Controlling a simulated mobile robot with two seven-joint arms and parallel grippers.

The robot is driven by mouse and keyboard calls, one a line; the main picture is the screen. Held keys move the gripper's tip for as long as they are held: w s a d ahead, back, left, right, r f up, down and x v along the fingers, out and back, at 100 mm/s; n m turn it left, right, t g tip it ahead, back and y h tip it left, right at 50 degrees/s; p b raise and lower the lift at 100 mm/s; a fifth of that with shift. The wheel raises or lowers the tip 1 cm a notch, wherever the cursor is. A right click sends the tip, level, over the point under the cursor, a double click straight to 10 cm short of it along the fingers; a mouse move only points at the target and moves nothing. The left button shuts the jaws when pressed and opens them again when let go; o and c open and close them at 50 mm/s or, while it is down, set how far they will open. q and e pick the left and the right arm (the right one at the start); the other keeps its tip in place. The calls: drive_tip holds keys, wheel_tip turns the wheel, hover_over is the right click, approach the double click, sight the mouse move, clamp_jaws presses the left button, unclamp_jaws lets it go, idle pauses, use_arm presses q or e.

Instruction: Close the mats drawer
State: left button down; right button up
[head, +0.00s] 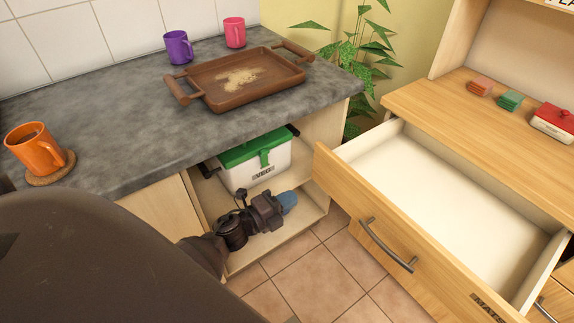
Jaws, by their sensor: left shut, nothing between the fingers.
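The mats drawer (345,190) is pulled well out of the wooden cabinet at the right. Its pale inside is empty where I can see it. Its front has a curved metal handle (388,248) and a "MATS" label near the bottom edge of the view. My left gripper (288,202) is shut and empty, with blue at its tip. It appears in front of the open shelf under the counter, left of the drawer front and apart from it. My right gripper is not in view.
The grey counter (110,120) holds a brown tray (215,72), purple (178,47) and pink (235,32) mugs, and an orange mug (34,150). A green-lidded box (255,175) sits on the shelf. Tiled floor (310,280) lies clear between counter and drawer.

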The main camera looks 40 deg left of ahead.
sight(328, 177)
use_arm(q)
drive_tip(key=x, duration=1)
drive_tip(key=shift+w+f, duration=0.1)
drive_tip(key=shift+w+d, duration=0.15)
drive_tip(key=shift+w, duration=0.15)
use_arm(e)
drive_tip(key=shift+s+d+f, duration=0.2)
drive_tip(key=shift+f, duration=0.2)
use_arm(q)
drive_tip(key=shift+w, duration=0.1)
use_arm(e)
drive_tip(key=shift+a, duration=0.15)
